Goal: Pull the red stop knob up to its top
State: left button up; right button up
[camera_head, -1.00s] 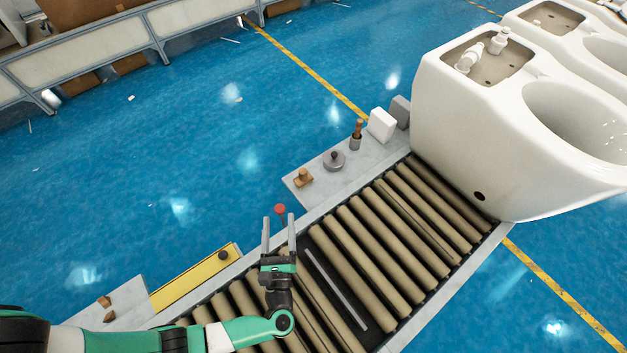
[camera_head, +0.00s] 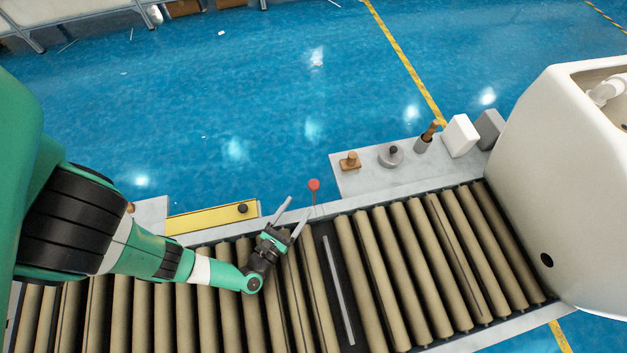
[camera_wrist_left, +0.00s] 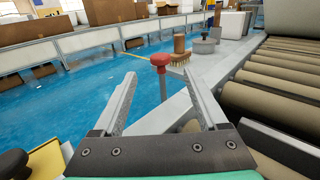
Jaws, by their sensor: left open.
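The red stop knob (camera_head: 314,184) stands on a thin rod at the far edge of the roller conveyor. In the left wrist view the red knob (camera_wrist_left: 160,61) shows on its grey rod, ahead of my fingers and between their tips in the picture. My left gripper (camera_head: 296,212) is open and empty, just left of the knob in the head view and apart from it. In the wrist view its two fingers (camera_wrist_left: 160,82) are spread wide. My right gripper is not in view.
The roller conveyor (camera_head: 375,270) runs beneath my left arm. A yellow panel with a black knob (camera_head: 212,217) is at left.

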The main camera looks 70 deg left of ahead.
aim_at(311, 188)
pick_arm(q)
jog(key=b+x, duration=0.2)
jog(key=x, duration=0.8)
jog(key=shift+w+a, duration=0.15)
jog(key=shift+w, duration=0.05)
grip_shut()
dwell(1.1)
